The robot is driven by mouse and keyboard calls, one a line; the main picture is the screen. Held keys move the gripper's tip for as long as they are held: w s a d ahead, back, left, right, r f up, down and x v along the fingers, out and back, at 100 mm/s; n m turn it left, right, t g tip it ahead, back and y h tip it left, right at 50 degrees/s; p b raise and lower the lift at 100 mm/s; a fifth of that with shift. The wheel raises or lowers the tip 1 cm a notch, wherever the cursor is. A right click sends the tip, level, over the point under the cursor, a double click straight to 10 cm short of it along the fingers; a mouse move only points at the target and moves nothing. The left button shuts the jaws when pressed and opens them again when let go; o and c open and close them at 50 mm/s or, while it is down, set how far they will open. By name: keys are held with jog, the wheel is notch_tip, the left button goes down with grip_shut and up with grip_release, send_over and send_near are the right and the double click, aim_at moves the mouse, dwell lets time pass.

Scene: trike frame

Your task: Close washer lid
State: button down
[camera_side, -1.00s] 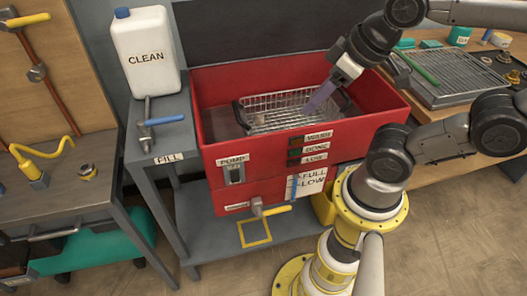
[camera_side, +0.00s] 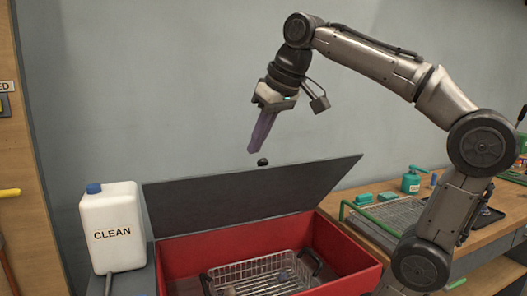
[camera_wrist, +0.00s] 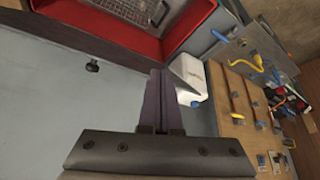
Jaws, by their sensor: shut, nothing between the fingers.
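The red washer (camera_side: 340,243) has its dark grey lid (camera_side: 240,197) standing open and tilted up at the back. A small black knob (camera_side: 262,161) shows at the lid's upper edge. My gripper (camera_side: 254,148) is shut and empty, its purple fingers pointing down, just above the knob in the side view. In the wrist view the shut fingers (camera_wrist: 160,76) are to the right of the knob (camera_wrist: 92,66), and the red washer rim (camera_wrist: 165,48) is at the top. I cannot tell the exact depth between fingertips and lid.
A wire basket (camera_side: 255,277) sits inside the washer. A white CLEAN jug (camera_side: 113,230) stands left of it. A wooden bench (camera_side: 503,207) with a tray and teal items is at the right. The air around my gripper is clear.

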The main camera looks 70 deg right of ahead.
jog(key=w+d+r+m+g+h, duration=0.1)
jog(key=w+d+r+m, duration=0.15)
jog(key=d, duration=0.55)
jog(key=w+d+r+m+h, duration=0.1)
jog(key=w+d+r+m, duration=0.2)
jog(key=d, duration=0.4)
jog(key=shift+g, duration=0.3)
jog(key=shift+s+d+f+x, duration=0.15)
jog(key=shift+s+x, duration=0.25)
jog(key=shift+x, duration=2)
jog(key=shift+s+d+f+x, duration=0.15)
jog(key=shift+s+x, duration=0.3)
jog(key=shift+x, duration=2)
jog(key=shift+s+d+r+x, duration=0.1)
jog(key=shift+s+x, duration=0.3)
jog(key=shift+x, duration=2)
jog(key=shift+f, duration=0.15)
